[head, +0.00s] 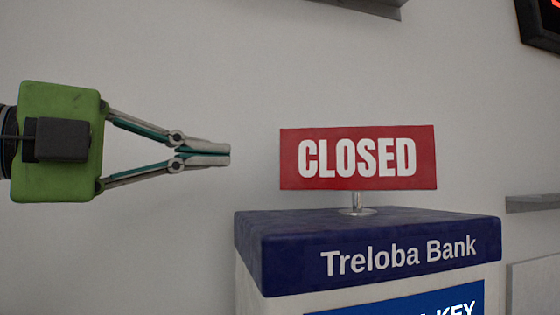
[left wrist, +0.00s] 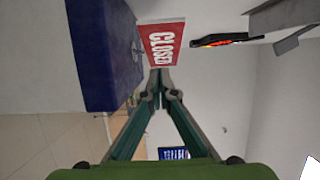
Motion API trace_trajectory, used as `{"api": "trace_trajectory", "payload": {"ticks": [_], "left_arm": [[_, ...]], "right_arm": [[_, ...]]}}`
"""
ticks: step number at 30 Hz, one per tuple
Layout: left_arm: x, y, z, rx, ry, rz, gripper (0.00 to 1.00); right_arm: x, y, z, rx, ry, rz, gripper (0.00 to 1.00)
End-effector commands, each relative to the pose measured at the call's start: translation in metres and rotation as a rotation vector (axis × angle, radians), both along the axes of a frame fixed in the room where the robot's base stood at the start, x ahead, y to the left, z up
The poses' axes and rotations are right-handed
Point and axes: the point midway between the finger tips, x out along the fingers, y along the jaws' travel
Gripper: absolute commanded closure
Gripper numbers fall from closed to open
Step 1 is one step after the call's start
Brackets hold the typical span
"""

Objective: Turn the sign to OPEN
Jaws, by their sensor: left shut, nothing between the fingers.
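The sign (head: 358,182) is a red board with white letters reading CLOSED. It stands upright on a short metal post (head: 356,205) on top of the blue-topped Treloba Bank stand (head: 290,262). My left gripper (head: 230,154) is shut and empty. It is left of the sign, at about the height of the board, with a gap between the fingertips and the sign's left edge. In the left wrist view the sign (left wrist: 178,45) shows sideways beyond the fingertips (left wrist: 160,72), and the stand's blue top (left wrist: 103,55) is at the upper left. My right gripper is not in view.
A plain pale wall (head: 200,60) fills the background. A grey shelf-like edge (head: 535,203) is at the right. A dark display (head: 540,25) with red lights hangs at the upper right. The space between my left gripper and the sign is clear.

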Motion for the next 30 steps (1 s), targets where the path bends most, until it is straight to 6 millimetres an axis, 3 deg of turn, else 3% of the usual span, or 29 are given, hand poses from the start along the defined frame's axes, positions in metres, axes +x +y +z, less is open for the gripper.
{"api": "trace_trajectory", "payload": {"ticks": [5,10,17,22,30], "left_arm": [[0.012,-0.014,0.003,0.004,0.004,0.007,1.00],[0.033,-0.042,0.005,0.005,0.005,0.003,1.00],[0.063,-0.081,0.005,0.004,0.004,0.003,1.00],[0.088,-0.080,0.004,0.002,0.005,0.006,1.00],[0.101,-0.081,0.000,0.002,0.003,0.004,1.00]], "right_arm": [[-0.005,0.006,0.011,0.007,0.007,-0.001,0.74],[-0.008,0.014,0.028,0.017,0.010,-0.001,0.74],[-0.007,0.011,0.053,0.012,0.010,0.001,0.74],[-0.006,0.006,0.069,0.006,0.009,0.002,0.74],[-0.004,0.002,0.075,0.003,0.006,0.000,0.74]]}}
